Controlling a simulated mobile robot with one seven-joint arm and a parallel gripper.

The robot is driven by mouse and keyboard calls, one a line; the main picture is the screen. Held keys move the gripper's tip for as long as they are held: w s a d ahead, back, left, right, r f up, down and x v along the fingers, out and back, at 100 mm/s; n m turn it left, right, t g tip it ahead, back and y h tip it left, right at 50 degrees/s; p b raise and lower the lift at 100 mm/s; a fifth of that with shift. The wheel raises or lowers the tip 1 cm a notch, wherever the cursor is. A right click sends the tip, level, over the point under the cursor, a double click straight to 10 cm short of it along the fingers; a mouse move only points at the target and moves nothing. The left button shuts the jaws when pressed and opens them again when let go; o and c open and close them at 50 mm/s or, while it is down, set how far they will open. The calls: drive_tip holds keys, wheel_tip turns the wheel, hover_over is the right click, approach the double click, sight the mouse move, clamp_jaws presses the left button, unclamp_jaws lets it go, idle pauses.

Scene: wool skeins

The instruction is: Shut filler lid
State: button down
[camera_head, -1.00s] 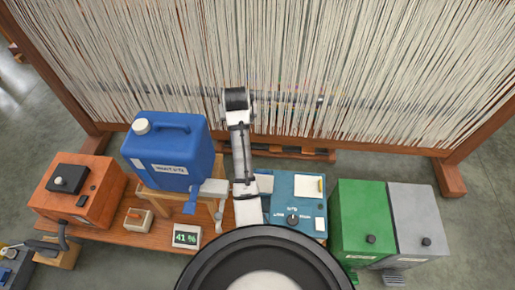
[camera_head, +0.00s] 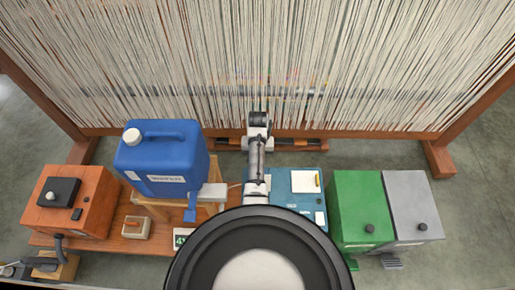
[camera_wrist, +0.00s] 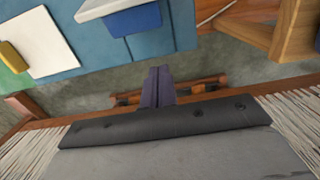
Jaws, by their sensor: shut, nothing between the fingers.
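My gripper (camera_wrist: 158,87) is shut and empty in the wrist view, its dark fingers together above the grey floor. A teal machine (camera_head: 285,177) stands right of my arm in the head view and fills the upper left of the wrist view (camera_wrist: 90,48). A pale grey flat plate (camera_wrist: 100,8) with a blue block (camera_wrist: 135,22) under it lies at the machine's edge, beyond and left of my fingers, not touching them. I cannot tell for sure whether this plate is the filler lid. My arm hides part of the machine in the head view.
A blue water canister (camera_head: 163,160) sits on a wooden stand (camera_wrist: 297,30) left of my arm. A green bin (camera_head: 362,205) and a grey bin (camera_head: 415,207) stand right. An orange box (camera_head: 92,212) is far left. The warp-thread loom (camera_head: 250,50) fills the back.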

drive_tip(key=shift+s+r+p, duration=0.2)
drive_tip(key=shift+s+p, duration=0.35)
drive_tip(key=shift+s, duration=0.4)
drive_tip(key=shift+s+r+p, duration=0.15)
drive_tip(key=shift+s+p, duration=0.4)
drive_tip(key=shift+s, duration=0.4)
